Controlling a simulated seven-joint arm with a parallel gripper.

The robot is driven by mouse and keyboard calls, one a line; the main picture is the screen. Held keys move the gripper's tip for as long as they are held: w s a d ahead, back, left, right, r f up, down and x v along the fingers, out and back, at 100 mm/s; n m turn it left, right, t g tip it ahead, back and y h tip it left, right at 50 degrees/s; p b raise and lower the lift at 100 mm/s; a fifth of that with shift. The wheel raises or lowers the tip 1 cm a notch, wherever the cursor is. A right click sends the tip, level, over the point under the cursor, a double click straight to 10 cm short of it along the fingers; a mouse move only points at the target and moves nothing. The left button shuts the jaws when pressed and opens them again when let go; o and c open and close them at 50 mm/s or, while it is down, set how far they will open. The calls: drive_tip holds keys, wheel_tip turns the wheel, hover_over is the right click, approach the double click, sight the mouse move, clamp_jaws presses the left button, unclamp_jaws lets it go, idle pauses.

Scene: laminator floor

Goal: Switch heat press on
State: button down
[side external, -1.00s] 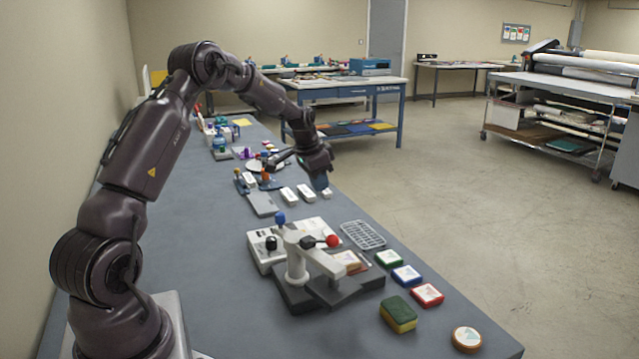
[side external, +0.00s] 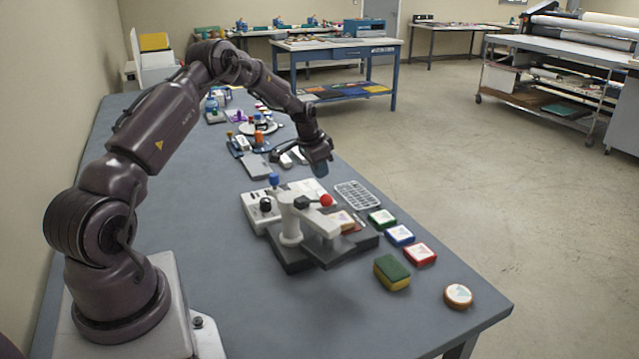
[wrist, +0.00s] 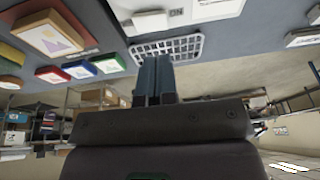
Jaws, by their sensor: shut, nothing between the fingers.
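The heat press (side external: 291,226) stands on the table on a dark base, with a white post and arm and a red ball on its lever. Behind it is a white control box (side external: 262,222) with a blue knob (side external: 274,179) and a black knob (side external: 265,204). My gripper (side external: 321,170) hangs in the air behind and right of the blue knob, apart from the press and box. In the wrist view its blue-grey fingers (wrist: 152,80) are together and hold nothing. The power switch cannot be made out.
A light grid rack (side external: 357,195) lies right of the press. Green, blue (side external: 400,234) and red (side external: 420,253) pads, a green-yellow sponge (side external: 392,272) and a round disc (side external: 458,296) line the right side. A grey plate and white blocks lie behind. The front-left tabletop is clear.

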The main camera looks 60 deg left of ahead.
sight(321, 191)
drive_tip(key=shift+a+f, duration=0.15)
drive_tip(key=shift+f, duration=0.95)
drive_tip(key=shift+a+f, duration=0.15)
drive_tip(key=shift+f, duration=0.95)
drive_tip(key=shift+f, duration=0.1)
drive_tip(key=shift+a+f, duration=0.15)
drive_tip(key=shift+f, duration=0.2)
drive_tip(key=shift+d+r, duration=0.2)
drive_tip(key=shift+d, duration=0.6)
